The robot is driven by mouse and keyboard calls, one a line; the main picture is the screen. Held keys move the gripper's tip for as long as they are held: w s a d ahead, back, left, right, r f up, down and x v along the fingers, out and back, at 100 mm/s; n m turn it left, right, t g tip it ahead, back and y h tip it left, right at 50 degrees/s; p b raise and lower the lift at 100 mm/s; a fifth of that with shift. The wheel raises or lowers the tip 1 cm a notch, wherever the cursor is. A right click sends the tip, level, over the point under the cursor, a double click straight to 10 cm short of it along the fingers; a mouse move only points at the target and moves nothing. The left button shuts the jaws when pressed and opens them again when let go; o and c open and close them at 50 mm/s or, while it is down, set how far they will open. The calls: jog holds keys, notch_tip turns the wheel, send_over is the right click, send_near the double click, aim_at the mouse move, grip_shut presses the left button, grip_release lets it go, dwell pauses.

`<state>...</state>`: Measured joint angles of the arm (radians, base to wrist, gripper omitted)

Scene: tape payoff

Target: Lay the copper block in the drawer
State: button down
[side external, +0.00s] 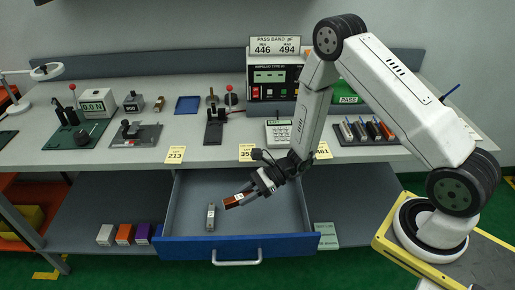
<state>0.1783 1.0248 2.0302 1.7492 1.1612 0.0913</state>
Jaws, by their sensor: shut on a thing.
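The copper block (235,201) is a small brown-orange bar with a pale label-like patch. My gripper (249,193) is shut on its right end, and the block points out to the left and slightly down. The drawer (285,246) has a blue front with a light handle and is pulled open below the bench top. In the picture the block appears over the drawer's grey interior. I cannot tell its height above the drawer floor.
A small grey block (210,217) stands in the drawer, left of the copper block. The bench top (330,162) above the drawer holds several instruments and yellow tags. Coloured boxes (124,234) sit on the lower shelf left of the drawer.

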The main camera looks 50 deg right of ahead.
jog(key=shift+w+a+f, duration=0.2)
jog(key=shift+w+f, duration=0.95)
jog(key=shift+f, duration=0.2)
jog(key=shift+w+a+f, duration=0.2)
jog(key=shift+w+f, duration=0.95)
jog(key=shift+f, duration=0.2)
jog(key=shift+w+f, duration=0.25)
jog(key=shift+f, duration=1.6)
jog(key=shift+c, duration=2.2)
grip_release()
